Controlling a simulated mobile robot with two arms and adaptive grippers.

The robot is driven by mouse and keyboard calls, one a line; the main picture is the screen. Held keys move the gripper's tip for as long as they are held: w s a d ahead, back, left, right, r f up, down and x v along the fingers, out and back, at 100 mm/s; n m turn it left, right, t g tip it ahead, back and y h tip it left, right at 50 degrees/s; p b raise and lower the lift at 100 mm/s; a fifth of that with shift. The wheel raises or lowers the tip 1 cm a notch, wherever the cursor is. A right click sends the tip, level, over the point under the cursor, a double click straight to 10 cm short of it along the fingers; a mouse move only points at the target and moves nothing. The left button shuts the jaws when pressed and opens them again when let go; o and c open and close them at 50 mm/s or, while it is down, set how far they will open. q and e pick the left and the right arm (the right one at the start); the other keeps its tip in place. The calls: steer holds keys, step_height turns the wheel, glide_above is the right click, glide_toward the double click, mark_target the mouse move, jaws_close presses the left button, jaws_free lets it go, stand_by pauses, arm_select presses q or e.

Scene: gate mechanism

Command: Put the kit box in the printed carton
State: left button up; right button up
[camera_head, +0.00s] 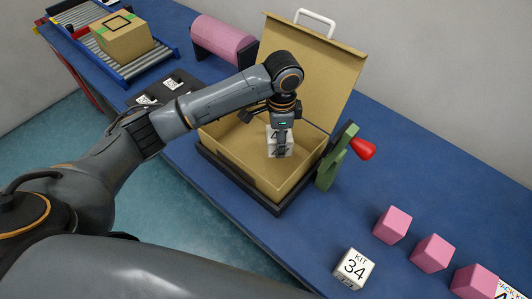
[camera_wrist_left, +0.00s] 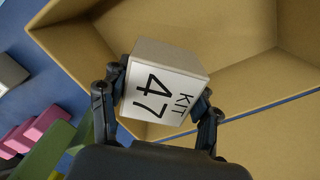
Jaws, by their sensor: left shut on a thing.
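My left gripper (camera_head: 281,138) reaches down over the open tan carton (camera_head: 222,136) and is shut on a white kit box marked 47 (camera_head: 272,149). In the left wrist view the kit box (camera_wrist_left: 165,85) sits between the two fingers, its "KIT 47" face toward the camera, with the carton walls (camera_wrist_left: 110,32) around and behind it. Whether the box touches the carton floor cannot be told. The carton's lid (camera_head: 330,75) stands open at the back. A second white box, "KIT 34" (camera_head: 354,268), lies on the table at the front. My right gripper is not in view.
A green clamp with a red knob (camera_head: 364,149) stands against the carton's right side. Several pink cubes (camera_head: 432,253) and a partly cut-off "PACK" card (camera_head: 508,289) are at the right. A pink roll (camera_head: 222,40) and a closed carton on a conveyor (camera_head: 122,38) are at the back left.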

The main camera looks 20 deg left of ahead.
arm_select(q)
glide_above(277, 166)
step_height(277, 166, down, 4)
steer(key=shift+f+p, duration=0.25)
steer(key=shift+p, duration=0.2)
steer(key=shift+f, duration=0.35)
step_height(277, 166, down, 3)
steer(key=shift+f+p, duration=0.15)
steer(key=shift+p, duration=0.2)
steer(key=shift+f, duration=0.3)
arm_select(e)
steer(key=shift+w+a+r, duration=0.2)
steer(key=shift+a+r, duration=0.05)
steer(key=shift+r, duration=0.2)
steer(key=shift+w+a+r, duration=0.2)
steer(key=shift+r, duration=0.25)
arm_select(q)
steer(key=shift+f, duration=0.15)
steer(key=o, duration=1.4)
steer(key=shift+f, duration=0.1)
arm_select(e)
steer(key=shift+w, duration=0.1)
